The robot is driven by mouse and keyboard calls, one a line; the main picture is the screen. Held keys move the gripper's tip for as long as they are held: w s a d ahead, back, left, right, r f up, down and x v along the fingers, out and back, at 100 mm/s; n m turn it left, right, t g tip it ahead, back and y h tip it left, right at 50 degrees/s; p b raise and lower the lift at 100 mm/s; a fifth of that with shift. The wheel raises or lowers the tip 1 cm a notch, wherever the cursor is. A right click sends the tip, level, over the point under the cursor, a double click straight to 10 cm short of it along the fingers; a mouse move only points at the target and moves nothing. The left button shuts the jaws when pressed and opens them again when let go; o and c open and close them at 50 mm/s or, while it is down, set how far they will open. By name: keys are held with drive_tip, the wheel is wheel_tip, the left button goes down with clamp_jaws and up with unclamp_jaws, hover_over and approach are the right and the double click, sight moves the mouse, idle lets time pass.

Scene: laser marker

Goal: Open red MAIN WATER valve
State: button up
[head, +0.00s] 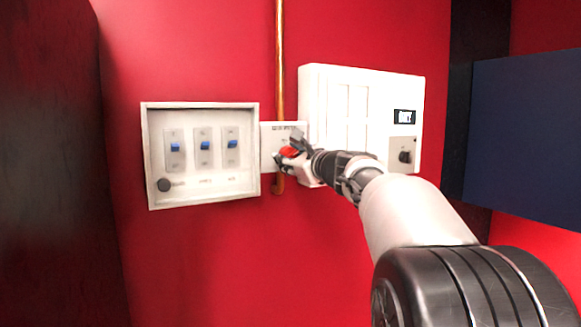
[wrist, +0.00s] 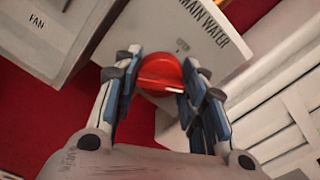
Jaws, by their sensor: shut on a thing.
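The red valve handle (wrist: 160,72) sits on a white plate (wrist: 225,45) labelled MAIN WATER in the wrist view. In the head view the red handle (head: 290,152) shows partly behind my gripper (head: 293,150), on the small plate (head: 270,140) between two wall boxes. My gripper (wrist: 160,88) is shut on the red handle, with one finger on each side of it. The handle's lower part and its exact angle are partly hidden by the fingers.
A white switch panel (head: 200,192) with several blue switches is left of the valve, close by. A larger white box (head: 360,82) with a display and dark knob stands right. A copper pipe (head: 280,60) runs vertically behind the valve. A dark blue box (head: 525,135) juts out right.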

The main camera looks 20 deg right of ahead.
drive_tip(key=n+b, duration=0.4)
drive_tip(key=n, duration=0.2)
drive_tip(key=shift+f, duration=0.1)
drive_tip(key=n+b, duration=0.3)
drive_tip(key=n, duration=0.3)
idle(0.6)
drive_tip(key=o, duration=1.1)
drive_tip(key=shift+c, duration=0.2)
drive_tip(key=s, duration=1.2)
drive_tip(key=shift+d, duration=0.25)
